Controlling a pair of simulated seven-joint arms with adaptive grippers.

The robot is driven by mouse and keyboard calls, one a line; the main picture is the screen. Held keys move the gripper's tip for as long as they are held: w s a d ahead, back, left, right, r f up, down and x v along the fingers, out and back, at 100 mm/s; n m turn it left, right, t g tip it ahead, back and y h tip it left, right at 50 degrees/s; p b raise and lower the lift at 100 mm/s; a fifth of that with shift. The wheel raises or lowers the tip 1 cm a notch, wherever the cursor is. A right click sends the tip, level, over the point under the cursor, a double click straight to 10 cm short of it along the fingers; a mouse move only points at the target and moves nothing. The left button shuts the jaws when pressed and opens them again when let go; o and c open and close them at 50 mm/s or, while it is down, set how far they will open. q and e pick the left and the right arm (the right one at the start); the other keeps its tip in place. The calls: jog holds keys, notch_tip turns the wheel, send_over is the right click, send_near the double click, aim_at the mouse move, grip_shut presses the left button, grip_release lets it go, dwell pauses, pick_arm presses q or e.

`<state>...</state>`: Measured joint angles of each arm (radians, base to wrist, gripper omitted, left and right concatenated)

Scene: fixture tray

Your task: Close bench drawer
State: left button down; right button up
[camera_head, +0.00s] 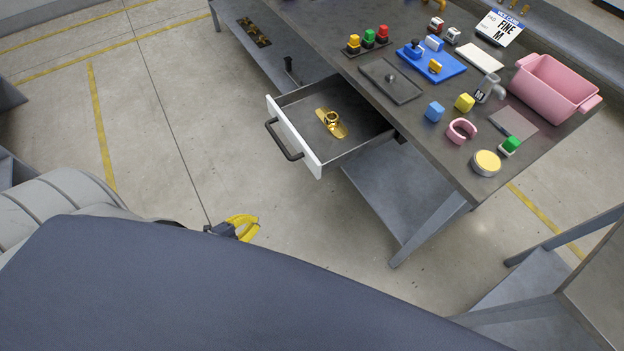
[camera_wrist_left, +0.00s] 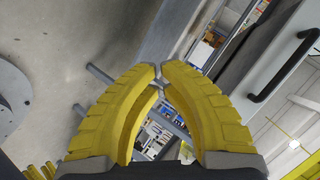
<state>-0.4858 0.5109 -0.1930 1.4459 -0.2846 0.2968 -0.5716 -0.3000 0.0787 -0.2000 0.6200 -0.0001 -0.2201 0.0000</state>
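The bench drawer (camera_head: 292,136) is pulled out from under the bench top, at the middle of the head view. It has a white front and a black bar handle (camera_head: 281,140). A gold flanged part (camera_head: 331,122) lies inside it. My left gripper (camera_head: 252,227), with yellow fingers, is below and left of the drawer front in the picture, clear of it. In the left wrist view its fingertips (camera_wrist_left: 160,71) come together with nothing seen between them, and the black handle (camera_wrist_left: 284,68) shows to the right, apart from the fingers. My right gripper is not in view.
The bench top (camera_head: 440,150) holds a pink bin (camera_head: 553,88), a blue tray (camera_head: 433,62), coloured blocks and a round yellow-topped tin (camera_head: 486,163). A bench leg (camera_head: 430,228) stands right of the drawer. The floor in front of the drawer is clear.

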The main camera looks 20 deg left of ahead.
pick_arm(q)
jog(key=w+d+r+m+t+h, duration=0.1)
jog(key=w+d+r+m+h, duration=0.15)
jog(key=d+r+m, duration=0.45)
jog(key=w+d+r+m+t+h, duration=0.15)
jog(key=r+h, duration=0.25)
jog(key=r, duration=0.7)
jog(key=x, duration=1.3)
jog(key=shift+w+d+m, duration=0.15)
jog(key=shift+d+m, duration=0.2)
jog(key=shift+d, duration=0.15)
jog(key=shift+t, duration=0.25)
